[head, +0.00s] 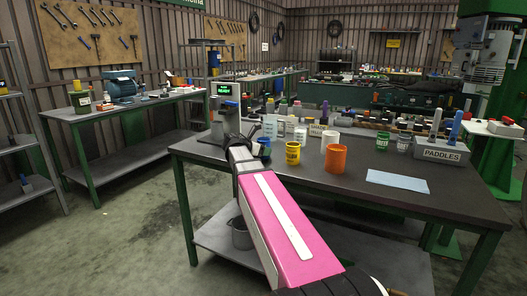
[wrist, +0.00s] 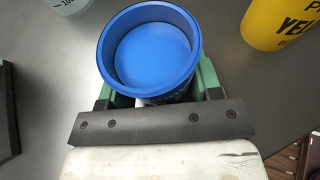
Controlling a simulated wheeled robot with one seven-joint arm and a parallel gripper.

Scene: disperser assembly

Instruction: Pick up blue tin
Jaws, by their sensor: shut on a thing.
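The blue tin (wrist: 150,52) is a round open-topped tin, seen from above in the wrist view. My gripper (wrist: 150,88) has its green fingers on either side of the tin and is shut on it. The tin stands upright between the fingers. In the head view the blue tin (head: 265,146) shows at the end of my arm, near the left part of the dark table (head: 440,200). The fingertips are partly hidden behind the tin. I cannot tell whether the tin touches the table top.
A yellow tin (head: 293,153) stands close to the right, also in the wrist view (wrist: 278,22). An orange cup (head: 335,159), a light blue sheet (head: 399,181) and a grey paddles box (head: 440,152) lie farther right. A scale with a green display (head: 224,89) stands at left.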

